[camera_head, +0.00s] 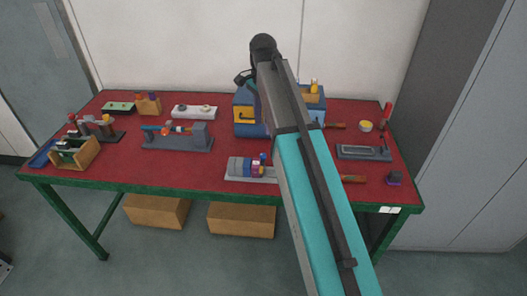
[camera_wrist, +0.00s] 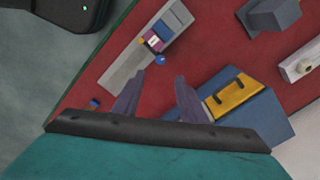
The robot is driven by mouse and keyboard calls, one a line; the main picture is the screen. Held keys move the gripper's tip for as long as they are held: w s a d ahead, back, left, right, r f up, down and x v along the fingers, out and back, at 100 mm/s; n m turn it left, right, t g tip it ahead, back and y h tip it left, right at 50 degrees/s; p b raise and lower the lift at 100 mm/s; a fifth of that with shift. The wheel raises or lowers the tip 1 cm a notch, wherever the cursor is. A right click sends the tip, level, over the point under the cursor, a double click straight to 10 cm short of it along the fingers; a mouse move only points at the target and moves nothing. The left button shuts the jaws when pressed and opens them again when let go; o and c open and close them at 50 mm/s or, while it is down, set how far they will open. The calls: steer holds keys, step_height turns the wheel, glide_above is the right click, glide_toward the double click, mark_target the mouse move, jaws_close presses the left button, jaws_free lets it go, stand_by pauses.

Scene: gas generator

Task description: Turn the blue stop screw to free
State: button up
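A small blue round knob (camera_wrist: 159,59), which looks like the stop screw, sits at the side of a grey-based device (camera_wrist: 124,78) in the wrist view. A pink-and-white block (camera_wrist: 154,41) and a small orange part sit beside it. In the head view the device (camera_head: 240,168) lies at the table's front middle, just left of my arm. My gripper (camera_wrist: 157,88) is open, with two purple fingers spread apart and nothing between them. The knob appears beyond the fingertips, apart from them. In the head view my arm mostly hides the gripper. The knob's turn position cannot be told.
A grey-blue fixture (camera_head: 178,140) stands to the left. Bare red tabletop (camera_head: 215,160) lies between them. A small blue item (camera_wrist: 94,103) lies near the edge.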

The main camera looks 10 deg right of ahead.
mark_target(263, 155)
steer(key=shift+f+p, duration=1)
steer(key=shift+f, duration=5.7)
steer(key=shift+c, duration=0.5)
jaws_close()
